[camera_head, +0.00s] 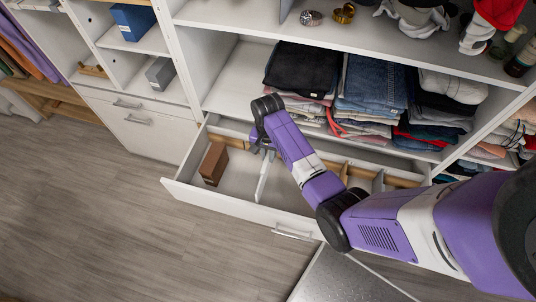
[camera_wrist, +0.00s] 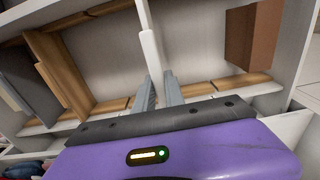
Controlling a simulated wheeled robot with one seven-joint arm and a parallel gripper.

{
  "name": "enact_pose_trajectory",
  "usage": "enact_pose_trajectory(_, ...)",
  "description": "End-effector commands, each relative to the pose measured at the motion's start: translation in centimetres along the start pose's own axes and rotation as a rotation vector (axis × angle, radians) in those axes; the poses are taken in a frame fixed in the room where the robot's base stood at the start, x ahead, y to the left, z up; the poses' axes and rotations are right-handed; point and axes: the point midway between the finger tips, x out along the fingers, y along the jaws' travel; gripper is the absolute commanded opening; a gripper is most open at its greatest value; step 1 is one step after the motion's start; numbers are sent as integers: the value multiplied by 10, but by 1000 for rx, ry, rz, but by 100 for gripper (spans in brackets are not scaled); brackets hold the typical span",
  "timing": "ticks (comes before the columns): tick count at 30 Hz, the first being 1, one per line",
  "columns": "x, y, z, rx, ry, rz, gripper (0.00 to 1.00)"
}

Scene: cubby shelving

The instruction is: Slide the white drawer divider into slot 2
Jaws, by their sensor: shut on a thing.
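The white drawer divider (camera_head: 264,177) stands on edge in the open drawer (camera_head: 235,208), running front to back. My gripper (camera_head: 264,150) is over the drawer's rear part and shut on the divider's rear end. In the wrist view, the divider (camera_wrist: 150,48) runs away between the two grey fingers of my gripper (camera_wrist: 159,84). A notched wooden rail (camera_wrist: 215,88) runs across below the fingers. My arm hides part of the rail in the head view. I cannot tell whether the divider sits in a notch, and no slot numbers are legible.
A brown block (camera_head: 213,163) stands in the drawer's left part; it also shows in the wrist view (camera_wrist: 254,36). A wooden divider (camera_wrist: 60,72) and a grey one (camera_wrist: 22,75) stand on the other side. Folded clothes (camera_head: 365,85) fill the shelf above.

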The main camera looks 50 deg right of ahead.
Motion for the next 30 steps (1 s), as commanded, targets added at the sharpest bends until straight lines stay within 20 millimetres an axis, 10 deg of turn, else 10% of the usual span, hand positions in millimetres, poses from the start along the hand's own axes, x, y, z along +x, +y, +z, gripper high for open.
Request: enact_pose_trajectory(30,50,0,-1,0,1,-1,0)
